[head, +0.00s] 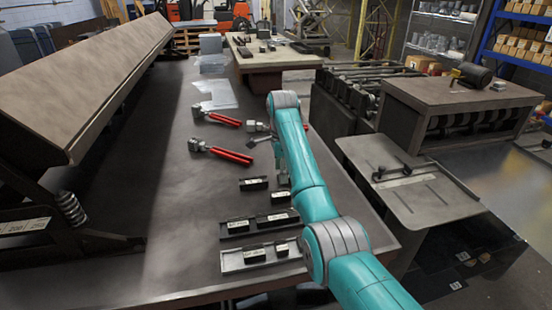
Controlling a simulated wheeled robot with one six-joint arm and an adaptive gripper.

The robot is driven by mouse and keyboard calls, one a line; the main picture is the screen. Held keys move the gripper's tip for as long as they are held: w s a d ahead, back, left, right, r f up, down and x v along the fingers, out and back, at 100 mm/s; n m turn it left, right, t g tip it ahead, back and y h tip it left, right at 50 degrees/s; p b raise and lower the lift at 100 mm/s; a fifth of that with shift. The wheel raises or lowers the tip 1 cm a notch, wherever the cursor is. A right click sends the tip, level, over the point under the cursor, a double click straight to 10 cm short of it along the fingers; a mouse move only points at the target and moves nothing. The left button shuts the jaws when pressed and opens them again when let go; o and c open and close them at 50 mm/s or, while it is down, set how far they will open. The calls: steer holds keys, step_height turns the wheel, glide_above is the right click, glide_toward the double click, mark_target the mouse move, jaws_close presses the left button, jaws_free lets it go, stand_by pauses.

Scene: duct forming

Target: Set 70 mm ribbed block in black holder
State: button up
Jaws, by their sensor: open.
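Small dark blocks with pale labels lie on the brown bench: one block (253,183) left of my gripper, another block (280,197) just below it in the picture. Their ribs and sizes are too small to read, so I cannot tell which is 70 mm. A long black holder (259,222) with a pale label lies nearer the front. A grey tray (232,264) in front of it carries small dark blocks (254,255). My gripper (283,178) is open, pointing down near the loose blocks, partly hidden behind my teal arm. I see nothing held in it.
A long sloped metal machine (80,85) borders the left side. The bench between it and the blocks is clear. A lower side table (410,185) stands at right.

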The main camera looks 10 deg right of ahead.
mark_target(280, 193)
steer(key=shift+w+f, duration=0.1)
steer(key=shift+w, duration=0.2)
steer(key=shift+f, duration=0.25)
step_height(280, 193, down, 8)
steer(key=shift+f, duration=0.15)
jaws_close()
steer(key=shift+r, duration=0.2)
step_height(280, 193, up, 9)
stand_by(0.8)
steer(key=shift+f, duration=0.15)
